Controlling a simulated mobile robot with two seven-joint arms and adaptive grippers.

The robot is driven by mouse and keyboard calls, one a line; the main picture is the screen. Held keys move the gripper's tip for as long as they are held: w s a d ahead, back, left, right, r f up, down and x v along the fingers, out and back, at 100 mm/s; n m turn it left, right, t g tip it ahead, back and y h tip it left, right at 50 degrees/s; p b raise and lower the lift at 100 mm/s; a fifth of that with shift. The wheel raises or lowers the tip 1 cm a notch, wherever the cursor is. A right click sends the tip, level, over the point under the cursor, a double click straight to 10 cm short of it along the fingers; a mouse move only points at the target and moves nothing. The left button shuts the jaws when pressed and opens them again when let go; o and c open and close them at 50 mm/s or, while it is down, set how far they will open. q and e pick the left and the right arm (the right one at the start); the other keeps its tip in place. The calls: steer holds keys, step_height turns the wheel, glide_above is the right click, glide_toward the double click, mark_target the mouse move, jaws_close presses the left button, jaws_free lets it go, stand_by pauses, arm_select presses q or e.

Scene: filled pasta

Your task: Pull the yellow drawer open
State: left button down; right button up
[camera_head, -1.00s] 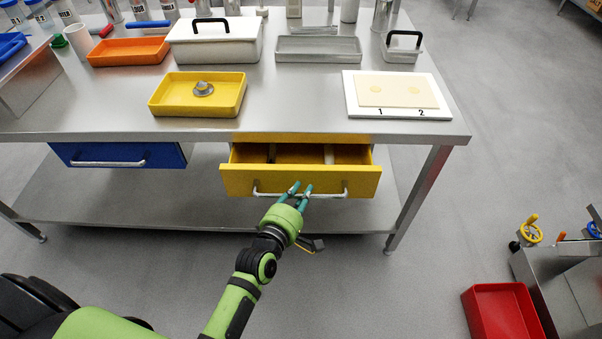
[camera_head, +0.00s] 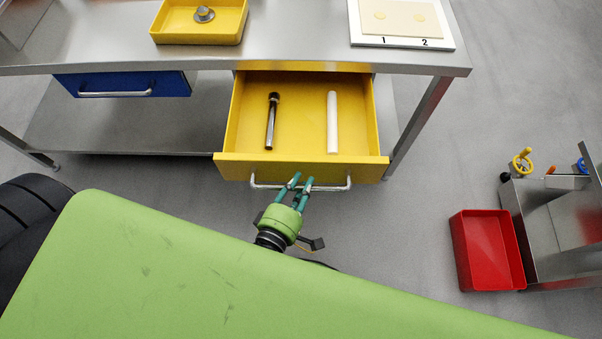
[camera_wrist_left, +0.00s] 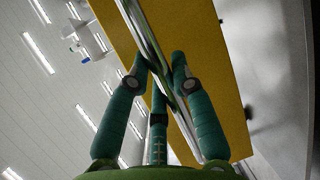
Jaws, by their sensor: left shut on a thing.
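The yellow drawer (camera_head: 300,169) under the table stands well open in the head view. Inside it lie a dark metallic rod-like tool (camera_head: 271,121) on the left and a white cylinder (camera_head: 332,122) on the right. My left gripper (camera_head: 294,184) is shut on the drawer's silver bar handle (camera_head: 330,187), at about its middle. In the left wrist view, the teal fingers (camera_wrist_left: 160,75) close around the handle bar (camera_wrist_left: 152,40) in front of the yellow drawer front (camera_wrist_left: 215,60). My right gripper is not in view.
A closed blue drawer (camera_head: 125,84) is left of the yellow one. A red bin (camera_head: 487,250) stands on the right beside a metal cart (camera_head: 550,225).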

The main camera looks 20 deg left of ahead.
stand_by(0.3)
arm_select(q)
steer(key=c, duration=1)
jaws_free()
steer(key=shift+c, duration=0.2)
steer(key=shift+s, duration=0.1)
steer(key=v, duration=1.2)
